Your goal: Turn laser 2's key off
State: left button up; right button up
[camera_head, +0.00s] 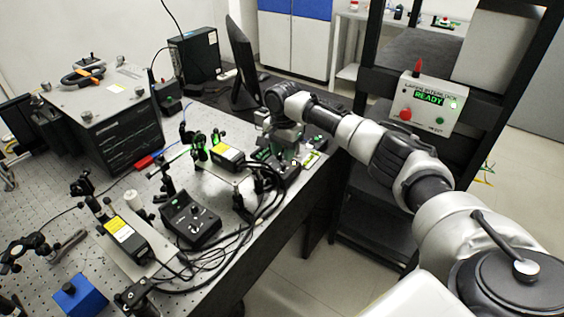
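Two black laser controllers stand on the optical bench (60,205). The far controller (270,157) has green-lit parts and is partly covered by my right gripper (286,152). The near controller (190,220) has round knobs on its top. I cannot read which one is laser 2, and no key can be made out clearly. My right arm reaches in from the right, and its gripper points down at the far controller. Its fingers are too small and dark to tell whether they are open or touching anything. My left gripper is out of view.
Yellow-labelled laser heads (122,232) and optics mounts crowd the bench. Black cables (255,215) run along its front edge. A monitor (242,62) stands behind the gripper. An interlock box (425,104) reading READY hangs on the rack at right. A blue block (80,298) lies front left.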

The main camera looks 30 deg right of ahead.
aim_at(282, 167)
jog(key=f, duration=0.3)
jog(key=shift+w+f, duration=0.25)
jog(key=shift+f, duration=1.15)
jog(key=shift+c, duration=0.7)
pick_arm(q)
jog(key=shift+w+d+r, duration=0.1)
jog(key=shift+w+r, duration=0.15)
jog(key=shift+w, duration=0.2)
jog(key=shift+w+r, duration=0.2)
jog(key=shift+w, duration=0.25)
pick_arm(e)
grip_shut()
